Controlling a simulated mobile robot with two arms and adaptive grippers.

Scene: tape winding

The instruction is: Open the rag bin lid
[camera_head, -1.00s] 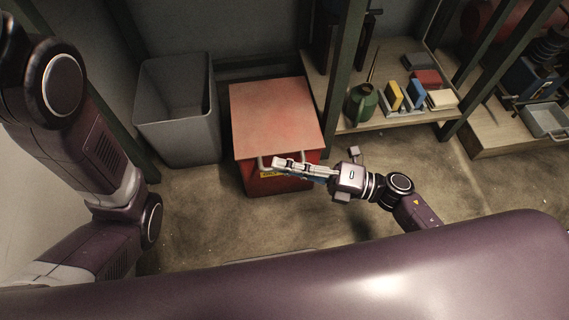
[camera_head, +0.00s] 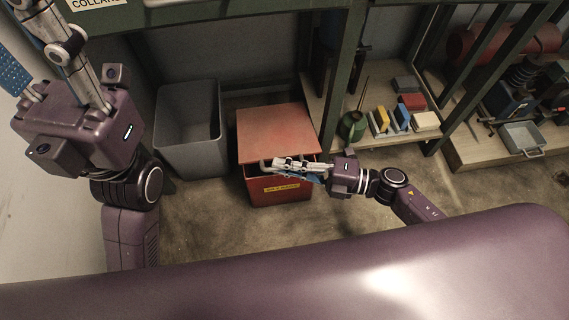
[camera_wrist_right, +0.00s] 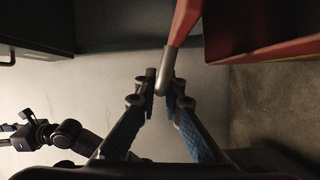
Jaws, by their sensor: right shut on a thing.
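The red rag bin (camera_head: 262,192) stands on the floor with a yellow label on its front. Its lid (camera_head: 275,132) appears tilted up a little at the front, with a dark gap under its edge. My right gripper (camera_head: 274,164) is shut on the lid's handle (camera_head: 263,166) at the front edge. In the right wrist view the grey handle (camera_wrist_right: 167,70) runs between the fingertips (camera_wrist_right: 161,88), beside the red lid edge (camera_wrist_right: 185,20). My left gripper (camera_head: 45,50) is raised at the upper left; its fingers look apart and empty, their tips cut off by the frame.
A grey open bin (camera_head: 190,150) stands close left of the rag bin. A green post (camera_head: 340,85) and a low shelf (camera_head: 345,95) with a green can (camera_head: 352,126) and coloured boxes are close on the right. The floor (camera_head: 215,215) in front is clear.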

